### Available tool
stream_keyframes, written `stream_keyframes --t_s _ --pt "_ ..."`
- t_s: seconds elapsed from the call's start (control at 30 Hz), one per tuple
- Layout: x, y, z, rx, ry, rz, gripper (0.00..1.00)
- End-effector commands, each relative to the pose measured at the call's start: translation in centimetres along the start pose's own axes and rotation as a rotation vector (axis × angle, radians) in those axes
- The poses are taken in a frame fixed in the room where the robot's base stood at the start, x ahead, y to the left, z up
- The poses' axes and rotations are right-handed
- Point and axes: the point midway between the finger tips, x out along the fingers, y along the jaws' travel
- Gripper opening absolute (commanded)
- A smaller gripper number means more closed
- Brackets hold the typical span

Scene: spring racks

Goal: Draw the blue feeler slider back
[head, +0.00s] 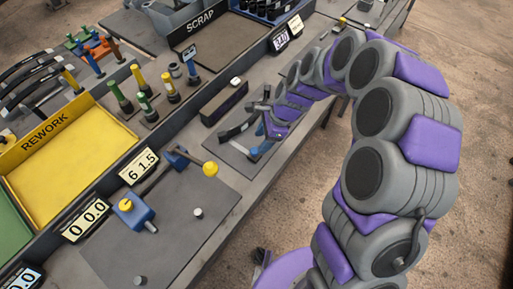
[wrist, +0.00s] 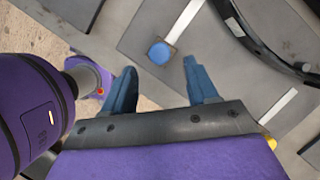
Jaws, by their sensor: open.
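The blue feeler slider shows in the wrist view as a rounded blue knob (wrist: 160,52) at one end of a pale slot (wrist: 184,20) in a grey plate. My gripper (wrist: 160,68) is open, its two blue-grey fingers apart on either side of the knob in the picture. No contact shows. In the head view my gripper (head: 262,122) is over the grey plate at the bench's front edge, and it partly hides the spot. A blue patch (head: 261,149) shows beside it; whether this is the slider or a finger is hard to tell.
A dark curved leaf spring (wrist: 262,46) lies beside the slider, with a second pale slot (wrist: 276,106) near it. A dark block (head: 224,102) stands behind the gripper. A plate with a blue block (head: 135,212) and yellow knobs is to the left. Open floor lies right.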

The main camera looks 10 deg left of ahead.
Motion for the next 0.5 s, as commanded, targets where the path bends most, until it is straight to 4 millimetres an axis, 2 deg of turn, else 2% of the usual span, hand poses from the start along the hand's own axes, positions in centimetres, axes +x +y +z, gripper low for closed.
stream_keyframes --t_s 0.03,0.2,0.5 --pt "1.2 0.0 0.0 0.0 -0.001 0.002 0.58" --pt "3.7 0.1 -0.1 -0.001 -0.001 0.001 0.58" --pt "5.4 0.0 -0.1 0.0 0.0 -0.003 0.58"
